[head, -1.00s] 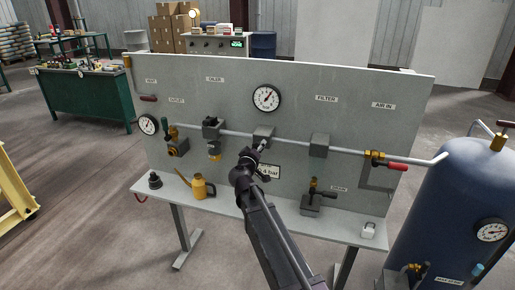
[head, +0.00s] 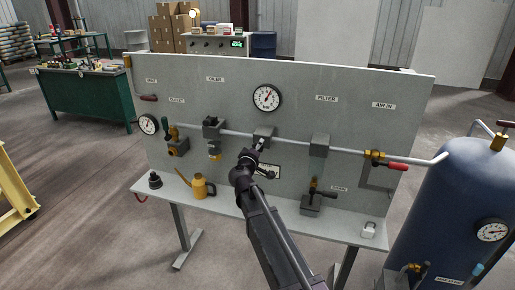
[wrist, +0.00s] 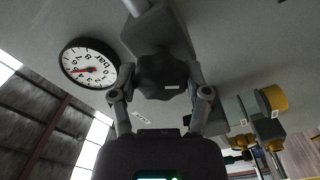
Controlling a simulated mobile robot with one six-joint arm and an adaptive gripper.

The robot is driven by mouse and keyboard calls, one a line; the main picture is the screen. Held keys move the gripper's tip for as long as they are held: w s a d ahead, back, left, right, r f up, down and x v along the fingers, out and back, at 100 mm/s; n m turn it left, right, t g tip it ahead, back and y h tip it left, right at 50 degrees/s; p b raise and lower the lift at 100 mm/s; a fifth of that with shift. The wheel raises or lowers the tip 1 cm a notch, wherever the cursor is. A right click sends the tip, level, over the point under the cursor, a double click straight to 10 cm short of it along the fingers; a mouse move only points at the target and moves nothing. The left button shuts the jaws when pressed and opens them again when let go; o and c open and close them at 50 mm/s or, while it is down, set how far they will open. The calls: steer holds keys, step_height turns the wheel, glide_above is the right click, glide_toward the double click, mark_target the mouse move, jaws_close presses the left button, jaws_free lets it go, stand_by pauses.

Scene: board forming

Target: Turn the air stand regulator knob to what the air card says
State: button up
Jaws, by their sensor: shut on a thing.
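The grey regulator block (head: 264,131) sits on the pipe in the middle of the upright panel. Its dark round knob (wrist: 160,78) is between my gripper's two fingers in the wrist view. My gripper (wrist: 162,92) is shut on the knob; in the head view the gripper (head: 257,149) reaches it from below. The round white gauge (head: 266,97) is above the regulator. It also shows in the wrist view (wrist: 90,63), turned over, with a red needle; the exact reading is too small to tell.
The filter block (head: 319,145) and red-handled air-in valve (head: 392,165) are to the right. The oiler (head: 213,131) and outlet valve (head: 178,146) are to the left. A yellow oil can (head: 201,187) and a padlock (head: 369,229) stand on the ledge. A blue tank (head: 450,210) stands at right.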

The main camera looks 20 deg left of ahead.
steer(key=n, duration=0.5)
steer(key=shift+w+a+n, duration=0.1)
steer(key=shift+n, duration=0.2)
stand_by(0.4)
steer(key=o, duration=1.1)
steer(key=shift+o, duration=0.2)
steer(key=s+d, duration=0.1)
steer(key=s, duration=1.1)
steer(key=shift+d+f, duration=0.1)
